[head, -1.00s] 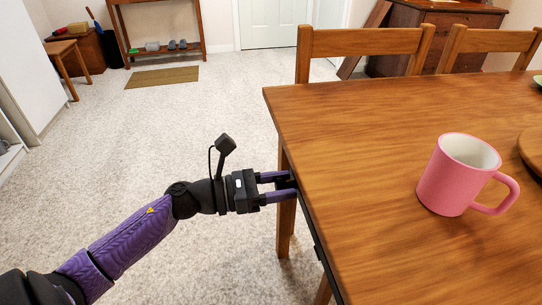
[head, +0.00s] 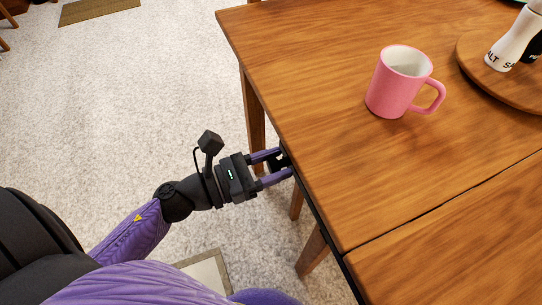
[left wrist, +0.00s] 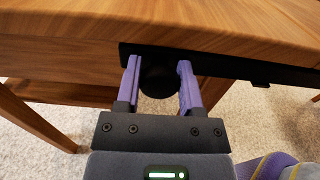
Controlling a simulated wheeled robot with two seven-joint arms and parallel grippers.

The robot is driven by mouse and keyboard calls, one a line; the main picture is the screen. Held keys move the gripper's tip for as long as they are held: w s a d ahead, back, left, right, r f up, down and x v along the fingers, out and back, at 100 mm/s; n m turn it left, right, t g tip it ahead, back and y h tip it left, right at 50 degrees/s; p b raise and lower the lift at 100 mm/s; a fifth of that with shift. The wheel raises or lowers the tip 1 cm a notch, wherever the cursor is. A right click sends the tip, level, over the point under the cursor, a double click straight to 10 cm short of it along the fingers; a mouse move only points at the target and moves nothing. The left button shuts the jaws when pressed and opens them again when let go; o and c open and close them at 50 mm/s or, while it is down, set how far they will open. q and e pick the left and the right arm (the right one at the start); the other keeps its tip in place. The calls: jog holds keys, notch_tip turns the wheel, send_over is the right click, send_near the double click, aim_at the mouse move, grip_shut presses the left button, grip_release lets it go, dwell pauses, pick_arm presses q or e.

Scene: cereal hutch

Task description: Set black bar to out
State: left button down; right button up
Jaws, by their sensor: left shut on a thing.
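The black bar (head: 338,258) runs along the side of the wooden table (head: 330,130), just under its top edge. In the left wrist view the bar (left wrist: 225,66) shows as a dark strip with a round black knob (left wrist: 158,80) near its left end. My left gripper (head: 280,168) is at the table's side with its purple fingers on either side of the knob, shut on it. Its two fingers (left wrist: 158,85) also show in the left wrist view. The far end of the bar is out of the head view. My right gripper is not in view.
A pink mug (head: 392,85) stands on the table. A round wooden board (head: 500,85) with a white salt shaker (head: 512,42) is at the upper right. Table legs (head: 253,115) stand below the edge near my gripper. Carpet left of the table is open.

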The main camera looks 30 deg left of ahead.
pick_arm(q)
jog(key=shift+s+d+f, duration=0.15)
jog(key=shift+d, duration=0.05)
jog(key=shift+c, duration=1.1)
grip_release()
jog(key=p+v, duration=0.1)
jog(key=v, duration=0.9)
